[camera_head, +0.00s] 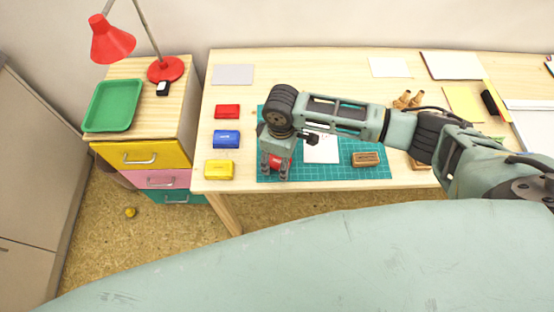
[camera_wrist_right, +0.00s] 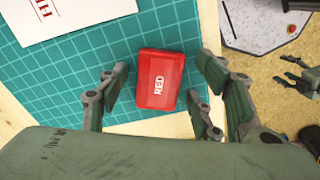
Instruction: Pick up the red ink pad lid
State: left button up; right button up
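A red ink pad lid (camera_wrist_right: 158,79) marked "RED" lies on the green cutting mat (camera_wrist_right: 62,85), near its edge. My right gripper (camera_wrist_right: 156,112) is open, with fingers on both sides of the lid and gaps between them and it. In the head view the right gripper (camera_head: 275,172) points down over the mat's left part, and the red lid (camera_head: 279,161) shows partly behind its fingers. A second red ink pad piece (camera_head: 227,111) lies on the table left of the mat. My left gripper (camera_wrist_right: 298,76) shows small at the right of the wrist view, fingers apart and empty.
A blue ink pad (camera_head: 227,139) and a yellow one (camera_head: 219,169) lie left of the mat. A white paper (camera_head: 322,150) and a wooden stamp (camera_head: 366,159) are on the mat. A green tray (camera_head: 113,105) and red lamp (camera_head: 112,40) stand on the drawer cabinet.

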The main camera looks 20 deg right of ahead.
jog(key=c, duration=0.7)
jog(key=shift+c, duration=0.2)
